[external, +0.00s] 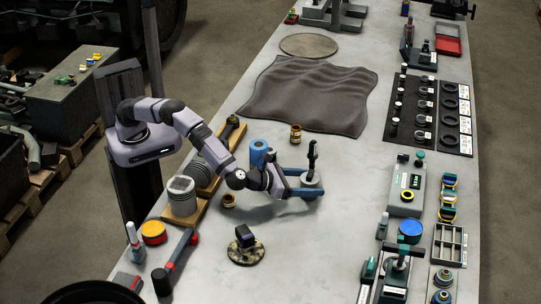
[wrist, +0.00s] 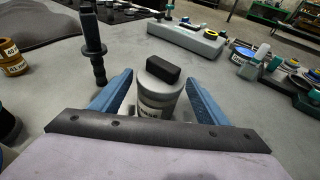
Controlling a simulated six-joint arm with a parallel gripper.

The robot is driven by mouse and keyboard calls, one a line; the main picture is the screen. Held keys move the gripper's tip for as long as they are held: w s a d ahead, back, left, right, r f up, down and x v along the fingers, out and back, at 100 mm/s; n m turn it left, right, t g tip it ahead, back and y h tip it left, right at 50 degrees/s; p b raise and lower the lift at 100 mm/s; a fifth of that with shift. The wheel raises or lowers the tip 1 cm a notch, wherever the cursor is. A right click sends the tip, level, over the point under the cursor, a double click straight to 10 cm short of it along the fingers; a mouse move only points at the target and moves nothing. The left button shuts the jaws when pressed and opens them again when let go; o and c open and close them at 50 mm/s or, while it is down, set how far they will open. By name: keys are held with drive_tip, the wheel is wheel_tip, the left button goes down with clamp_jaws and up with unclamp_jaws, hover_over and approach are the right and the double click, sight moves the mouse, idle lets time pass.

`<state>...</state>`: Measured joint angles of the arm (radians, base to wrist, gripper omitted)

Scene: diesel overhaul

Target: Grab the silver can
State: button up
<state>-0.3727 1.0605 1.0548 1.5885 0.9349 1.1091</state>
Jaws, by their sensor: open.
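The silver can (wrist: 160,95) stands upright on the bench in the wrist view, with a pale printed label on its side and a black block on its lid. My gripper (wrist: 160,92) is open, with one blue finger on each side of the can. Small gaps seem to show between the fingers and the can; contact is not clear. In the external view the can (external: 309,180) shows as a grey shape between the fingers of my gripper (external: 306,184), partly hidden by them. Its lower part is hidden in the wrist view.
A black upright tool (wrist: 92,45) stands close beyond the left finger. A jar with an orange label (wrist: 12,62) is at the left. A grey-green device (wrist: 187,38) lies behind the can. A blue roll (external: 258,152) stands near my arm. Bare bench lies right of the can.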

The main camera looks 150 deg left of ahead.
drive_tip(key=shift+a, duration=0.1)
drive_tip(key=c, duration=1.2)
drive_tip(key=shift+r, duration=0.1)
wheel_tip(320, 180, up, 10)
drive_tip(key=shift+f+b, duration=0.1)
drive_tip(key=shift+b, duration=0.45)
